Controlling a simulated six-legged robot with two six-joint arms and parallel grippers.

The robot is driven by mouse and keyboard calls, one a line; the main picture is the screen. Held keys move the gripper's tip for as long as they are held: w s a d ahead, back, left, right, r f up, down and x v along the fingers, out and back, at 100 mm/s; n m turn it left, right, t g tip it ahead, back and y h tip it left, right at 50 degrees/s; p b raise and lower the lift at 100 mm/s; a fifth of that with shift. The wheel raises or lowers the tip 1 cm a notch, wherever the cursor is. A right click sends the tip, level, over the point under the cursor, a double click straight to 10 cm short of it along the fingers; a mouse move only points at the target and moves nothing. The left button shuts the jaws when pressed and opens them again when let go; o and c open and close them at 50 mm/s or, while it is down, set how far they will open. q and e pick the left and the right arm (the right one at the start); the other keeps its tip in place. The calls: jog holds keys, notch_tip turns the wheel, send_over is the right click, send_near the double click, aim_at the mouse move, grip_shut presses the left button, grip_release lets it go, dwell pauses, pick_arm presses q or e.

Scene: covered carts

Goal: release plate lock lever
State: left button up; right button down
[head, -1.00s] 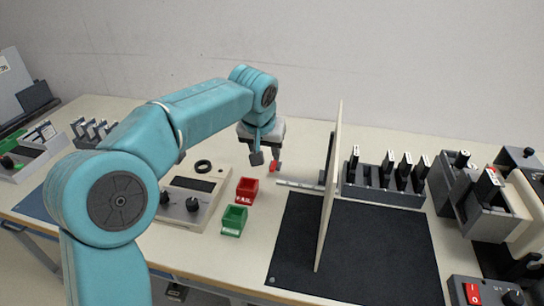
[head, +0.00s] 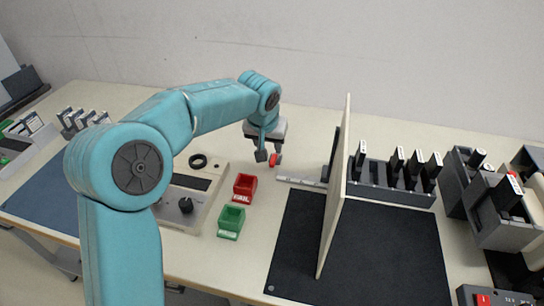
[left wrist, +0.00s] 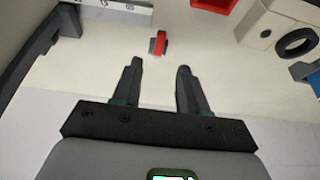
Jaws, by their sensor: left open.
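The lock lever is a small red lever (left wrist: 161,43) on a small grey base. In the left wrist view it stands just beyond my open left fingers (left wrist: 159,67), roughly in line with the gap between them, and not touching them. In the head view my left gripper (head: 269,158) points down over the table, with the red lever (head: 273,160) partly hidden at its fingertips. A cream plate (head: 331,215) stands upright to the right of the gripper, seen nearly edge-on. My right gripper is not in view.
A red bin (head: 244,186) and a green bin (head: 231,221) stand in front of the gripper. A pale marked strip (head: 300,182) lies between lever and plate. A black mat (head: 385,255) lies around the plate, with a grey rack (head: 390,192) behind it.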

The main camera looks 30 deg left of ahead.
aim_at(272, 161)
pick_arm(q)
jog(key=p+x, duration=0.1)
jog(key=x, duration=0.8)
jog(key=shift+f, duration=0.15)
grip_shut()
